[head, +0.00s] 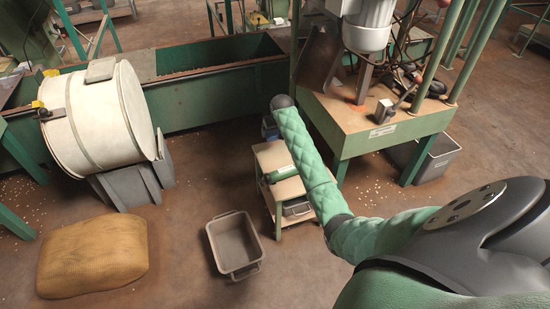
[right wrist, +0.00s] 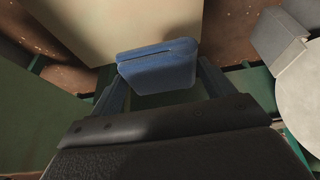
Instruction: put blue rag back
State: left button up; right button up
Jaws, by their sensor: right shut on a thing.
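The blue rag (right wrist: 157,64), a folded pad with rounded corners, sits between the two fingers of my right gripper (right wrist: 163,84) in the right wrist view. The gripper is shut on it. A pale flat surface lies beyond the rag there; I cannot tell whether the rag touches it. In the head view, my right arm reaches in from the right and ends over the back edge of a small stand (head: 268,156). A bit of blue (head: 268,128) shows there, with the fingers mostly hidden by the wrist. My left gripper is not in view.
A green item (head: 282,173) lies on the stand. A green machine table (head: 372,125) stands to its right. A white drum (head: 97,117) on grey supports is at left. A grey bin (head: 233,244) and a brown sack (head: 93,257) are on the floor, with clear floor between them.

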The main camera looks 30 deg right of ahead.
jog(key=f, duration=0.6)
jog(key=shift+d+f+b, duration=0.2)
jog(key=shift+f+b, duration=0.05)
jog(key=shift+b, duration=0.05)
jog(key=shift+f, duration=1.85)
jog(key=shift+f, duration=0.15)
jog(key=o, duration=0.9)
jog(key=p+v, duration=0.1)
jog(key=v, duration=1.1)
jog(key=shift+a, duration=0.1)
